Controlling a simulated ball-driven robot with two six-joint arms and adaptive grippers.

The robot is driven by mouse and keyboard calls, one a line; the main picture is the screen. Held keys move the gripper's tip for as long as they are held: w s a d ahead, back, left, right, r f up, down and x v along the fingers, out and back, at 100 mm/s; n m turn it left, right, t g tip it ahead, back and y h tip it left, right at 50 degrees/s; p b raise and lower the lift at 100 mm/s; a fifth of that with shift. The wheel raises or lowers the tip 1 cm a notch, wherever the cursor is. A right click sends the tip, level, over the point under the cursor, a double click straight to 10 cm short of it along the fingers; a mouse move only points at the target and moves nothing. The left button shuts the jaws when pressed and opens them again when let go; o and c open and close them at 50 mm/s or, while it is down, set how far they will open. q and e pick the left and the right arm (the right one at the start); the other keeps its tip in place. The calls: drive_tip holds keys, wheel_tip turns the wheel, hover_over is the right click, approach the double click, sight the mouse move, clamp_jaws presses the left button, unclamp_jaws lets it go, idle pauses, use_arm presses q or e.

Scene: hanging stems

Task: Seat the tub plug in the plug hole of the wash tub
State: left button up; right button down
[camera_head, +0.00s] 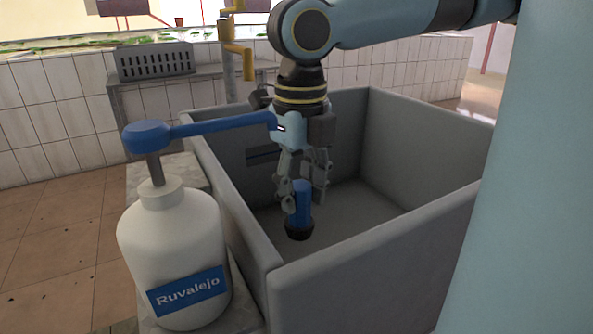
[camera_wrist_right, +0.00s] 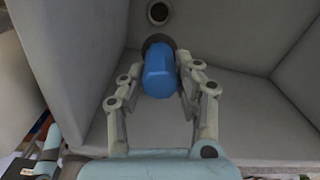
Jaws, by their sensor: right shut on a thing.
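The tub plug (camera_head: 301,204) has a blue grip and a black base. It hangs upright inside the grey wash tub (camera_head: 420,245), held by my right gripper (camera_head: 305,190), whose fingers are shut around its blue grip. In the right wrist view the plug's blue end (camera_wrist_right: 159,72) sits between the fingertips of my right gripper (camera_wrist_right: 163,88). A dark ringed hole, which looks like the plug hole (camera_wrist_right: 158,12), lies apart from the plug near the top edge. In the head view the hole is not visible. I cannot tell how far the base is from the tub floor. My left gripper is not in view.
A white pump bottle (camera_head: 172,245) labelled Ruvalejo stands left of the tub. Its blue spout (camera_head: 222,125) reaches over the tub's edge towards my right gripper. A yellow tap (camera_head: 247,62) and a grey slotted box (camera_head: 155,62) are behind. The tub walls surround the gripper.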

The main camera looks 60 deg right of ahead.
sight(300, 235)
drive_tip(key=shift+f+b, duration=1.2)
drive_tip(key=shift+f, duration=0.7)
wheel_tip(300, 235, down, 3)
drive_tip(key=shift+r+b, duration=0.15)
drive_tip(key=shift+b, duration=0.85)
wheel_tip(300, 235, down, 2)
drive_tip(key=shift+b, duration=0.7)
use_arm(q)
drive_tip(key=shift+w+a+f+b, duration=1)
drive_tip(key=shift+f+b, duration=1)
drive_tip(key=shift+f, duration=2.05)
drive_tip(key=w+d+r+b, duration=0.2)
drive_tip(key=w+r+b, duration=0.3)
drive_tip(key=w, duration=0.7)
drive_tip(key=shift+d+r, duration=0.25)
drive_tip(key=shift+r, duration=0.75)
use_arm(e)
wheel_tip(300, 235, down, 13)
